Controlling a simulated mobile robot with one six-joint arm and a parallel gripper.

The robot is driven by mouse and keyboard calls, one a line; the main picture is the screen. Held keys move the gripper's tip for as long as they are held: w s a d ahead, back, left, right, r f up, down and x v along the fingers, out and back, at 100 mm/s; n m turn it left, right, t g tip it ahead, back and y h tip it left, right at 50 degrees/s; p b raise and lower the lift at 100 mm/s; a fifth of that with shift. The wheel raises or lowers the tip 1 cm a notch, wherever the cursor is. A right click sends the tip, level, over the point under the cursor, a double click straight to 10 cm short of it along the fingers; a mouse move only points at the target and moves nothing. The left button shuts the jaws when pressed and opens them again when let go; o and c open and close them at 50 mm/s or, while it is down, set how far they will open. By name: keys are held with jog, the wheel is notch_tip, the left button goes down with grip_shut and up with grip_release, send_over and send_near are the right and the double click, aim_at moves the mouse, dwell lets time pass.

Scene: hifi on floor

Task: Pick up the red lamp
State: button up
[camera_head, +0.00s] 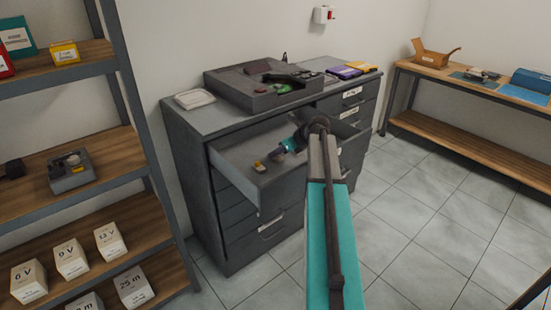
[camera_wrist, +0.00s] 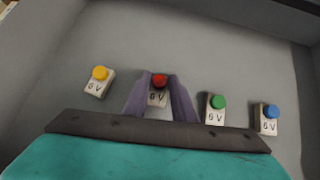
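The red lamp (camera_wrist: 159,81) is a red dome on a small pale block marked "6 V". It stands on the floor of an open drawer, in the middle of the wrist view. My gripper (camera_wrist: 160,82) has its two purple fingers on either side of the lamp, with a visible spread between them. Whether the fingers touch the lamp is hard to tell. In the head view my gripper (camera_head: 293,144) reaches down into the open drawer (camera_head: 238,167). The red lamp cannot be made out there, hidden by my arm.
In the drawer a yellow lamp (camera_wrist: 99,75) stands to the left, and a green lamp (camera_wrist: 217,103) and a blue lamp (camera_wrist: 269,113) to the right. The drawer walls close in around my gripper. A grey tray (camera_head: 262,95) sits on the cabinet top (camera_head: 222,114).

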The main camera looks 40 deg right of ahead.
jog(key=shift+c, duration=1.4)
jog(key=shift+r+b, duration=0.45)
jog(key=shift+r, duration=4.55)
jog(key=shift+c, duration=0.2)
jog(key=shift+a, duration=0.1)
